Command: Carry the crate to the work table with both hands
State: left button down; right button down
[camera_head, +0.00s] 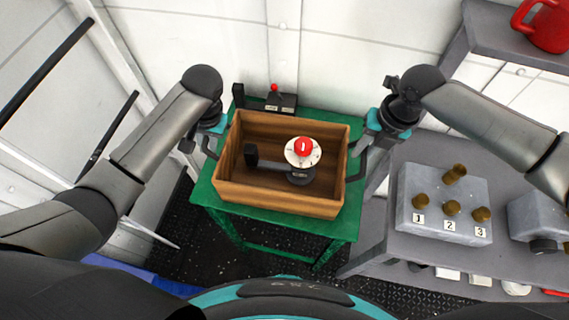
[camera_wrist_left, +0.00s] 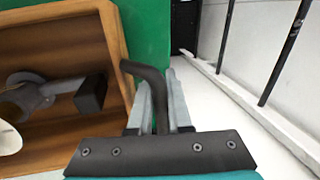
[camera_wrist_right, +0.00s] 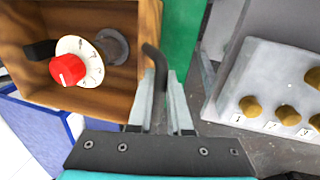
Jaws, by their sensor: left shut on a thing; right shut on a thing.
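The open wooden crate (camera_head: 275,199) is over the green table (camera_head: 228,216); I cannot tell whether it rests on it or is slightly above. It looks about level. Inside is a device with a red knob (camera_head: 304,146) on a white numbered dial and a black block. My left gripper (camera_head: 208,143) is shut on the crate's left dark handle, which shows between the fingers in the left wrist view (camera_wrist_left: 155,90). My right gripper (camera_head: 371,146) is shut on the right dark handle, which shows between the fingers in the right wrist view (camera_wrist_right: 157,80).
A small black box with a red-tipped lever (camera_head: 282,101) stands behind the crate on the green table. At right, a grey bench (camera_head: 379,246) bears a grey block (camera_head: 445,203) with brass knobs and number labels. White walls close off the back and left.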

jog(key=shift+w+r, duration=0.15)
jog(key=shift+r, duration=0.1)
jog(key=shift+r+p, duration=2.35)
jog(key=shift+p, duration=0.15)
